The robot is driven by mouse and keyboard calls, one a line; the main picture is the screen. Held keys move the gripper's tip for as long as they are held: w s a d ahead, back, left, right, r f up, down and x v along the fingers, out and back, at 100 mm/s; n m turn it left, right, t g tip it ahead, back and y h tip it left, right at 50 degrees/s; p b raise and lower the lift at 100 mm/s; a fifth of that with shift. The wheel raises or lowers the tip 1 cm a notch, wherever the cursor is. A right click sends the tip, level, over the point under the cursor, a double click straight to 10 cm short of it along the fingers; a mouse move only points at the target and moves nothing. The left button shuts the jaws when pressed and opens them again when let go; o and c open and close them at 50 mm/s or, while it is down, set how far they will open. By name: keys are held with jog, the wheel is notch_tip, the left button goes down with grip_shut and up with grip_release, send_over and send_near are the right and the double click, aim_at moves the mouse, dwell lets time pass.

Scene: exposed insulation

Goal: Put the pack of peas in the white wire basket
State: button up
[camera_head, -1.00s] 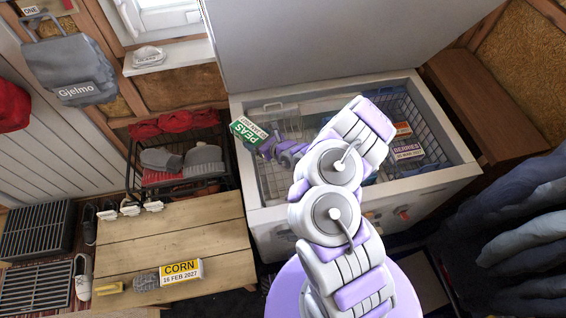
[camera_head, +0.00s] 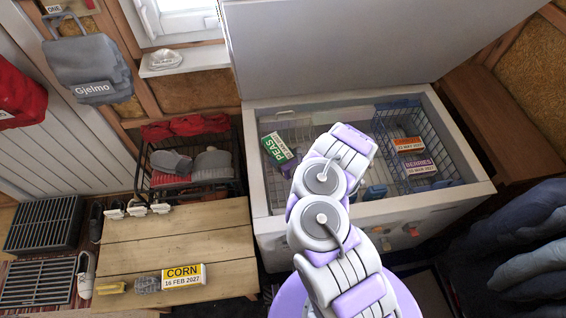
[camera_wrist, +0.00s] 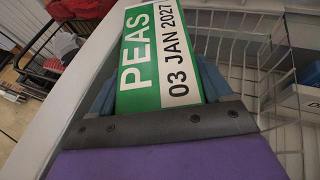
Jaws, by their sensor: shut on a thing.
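The green and white pack of peas (camera_head: 277,148) is held in my gripper (camera_head: 289,168), over the left part of the open chest freezer. In the wrist view the pack of peas (camera_wrist: 140,62) fills the upper middle, label facing the camera, with my gripper's fingers (camera_wrist: 157,92) shut on its two sides. The white wire basket (camera_wrist: 235,48) shows its wires to the right of the pack in the wrist view. In the head view the white wire basket (camera_head: 297,127) is at the freezer's left, partly hidden by the pack and my arm. I cannot tell whether the pack touches it.
A dark blue wire basket (camera_head: 384,128) at the freezer's right holds a berries pack (camera_head: 417,167) and an orange-labelled pack (camera_head: 408,145). The freezer's left wall (camera_head: 257,190) is close to the pack. A corn pack (camera_head: 183,276) lies on the wooden bench (camera_head: 190,232).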

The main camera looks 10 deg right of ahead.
notch_tip(320, 180, down, 3)
jog(key=shift+s+r, duration=0.1)
jog(key=shift+r, duration=0.1)
jog(key=shift+f, duration=0.35)
jog(key=shift+f+b, duration=0.2)
jog(key=shift+b, duration=0.4)
jog(key=o, duration=1.3)
jog(key=shift+r+p, duration=0.25)
jog(key=shift+p, duration=0.1)
jog(key=shift+p+v, duration=2.25)
jog(key=shift+v, duration=3.7)
